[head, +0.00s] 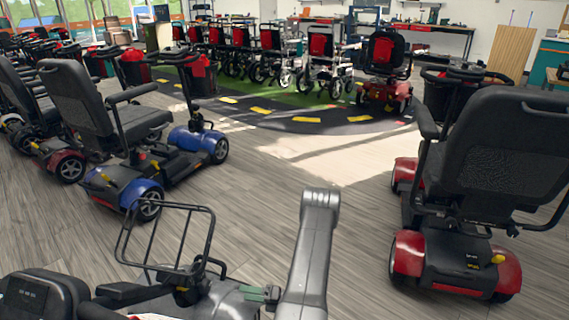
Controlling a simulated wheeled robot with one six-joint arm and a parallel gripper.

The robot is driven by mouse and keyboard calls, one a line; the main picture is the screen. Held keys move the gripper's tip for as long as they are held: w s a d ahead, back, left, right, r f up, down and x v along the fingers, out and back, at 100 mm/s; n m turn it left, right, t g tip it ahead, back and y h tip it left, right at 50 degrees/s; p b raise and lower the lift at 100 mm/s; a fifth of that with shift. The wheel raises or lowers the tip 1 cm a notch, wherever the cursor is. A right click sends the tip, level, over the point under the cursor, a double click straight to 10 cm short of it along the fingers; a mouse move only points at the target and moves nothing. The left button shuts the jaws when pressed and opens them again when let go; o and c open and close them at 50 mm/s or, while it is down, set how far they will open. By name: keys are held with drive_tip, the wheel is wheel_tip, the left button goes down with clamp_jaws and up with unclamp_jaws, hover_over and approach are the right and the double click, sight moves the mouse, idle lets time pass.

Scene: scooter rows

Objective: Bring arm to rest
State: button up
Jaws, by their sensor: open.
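My grey arm (312,250) rises from the bottom edge at the centre, with its rounded elbow on top. My gripper (252,293) shows small and low, just left of the arm, with its greenish fingers pointing left. It is open, and I see nothing held between the fingers. It appears in front of the body of a near grey scooter; whether it touches the scooter I cannot tell.
The near scooter's wire basket (172,240) stands at lower left. A blue scooter (140,190) stands at left, a red scooter (455,262) close at right. Several wheelchairs line the back beyond the green strip (290,97). The wooden floor (290,165) between is clear.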

drive_tip(key=shift+a+m, duration=0.1)
drive_tip(key=shift+m, duration=2.2)
